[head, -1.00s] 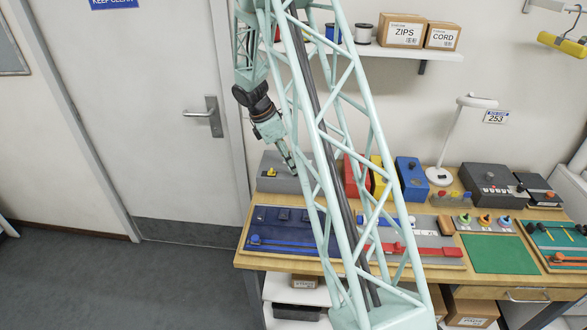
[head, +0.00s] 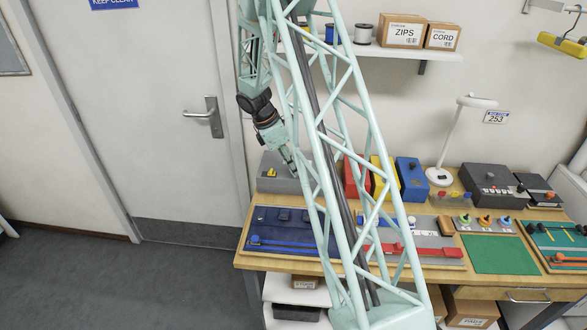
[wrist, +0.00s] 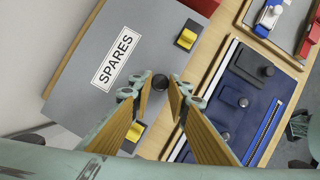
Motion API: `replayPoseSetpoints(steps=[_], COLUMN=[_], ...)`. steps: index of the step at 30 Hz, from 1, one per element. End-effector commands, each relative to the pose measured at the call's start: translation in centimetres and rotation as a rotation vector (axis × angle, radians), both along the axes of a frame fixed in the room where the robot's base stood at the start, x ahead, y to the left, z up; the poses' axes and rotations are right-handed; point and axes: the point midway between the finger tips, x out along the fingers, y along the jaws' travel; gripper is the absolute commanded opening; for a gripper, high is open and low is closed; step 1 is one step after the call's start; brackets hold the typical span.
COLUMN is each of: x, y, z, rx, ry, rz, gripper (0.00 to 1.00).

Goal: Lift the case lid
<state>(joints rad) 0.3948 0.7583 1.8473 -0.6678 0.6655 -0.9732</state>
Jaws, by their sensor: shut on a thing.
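The grey case (head: 278,184) with a yellow latch (head: 269,173) stands at the back left of the bench, and its lid looks down. In the wrist view its lid (wrist: 92,100) bears a white SPARES label (wrist: 118,60). A dark round knob (wrist: 160,81) sits at the lid's front edge, between two yellow latches (wrist: 187,38) (wrist: 134,132). My gripper (wrist: 159,91) is shut on the knob, one finger on each side. In the head view my gripper (head: 291,167) is at the case's right part, partly behind my own frame.
A dark blue panel (wrist: 234,92) with raised blocks and a slider lies in front of the case. Red, yellow and blue boxes (head: 411,180) stand to the right. A lamp (head: 447,140) and a dark control box (head: 484,174) stand farther right.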

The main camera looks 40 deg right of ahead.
Motion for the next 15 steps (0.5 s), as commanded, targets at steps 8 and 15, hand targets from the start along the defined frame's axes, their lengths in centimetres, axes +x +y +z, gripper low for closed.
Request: replayPoseSetpoints(steps=[8, 15], x=[0.1, 0.9], y=[-0.2, -0.9], z=[0.4, 2.3], rx=[0.000, -0.002], ry=[-0.001, -0.004], rz=[0.000, 0.000], gripper=[0.00, 0.00])
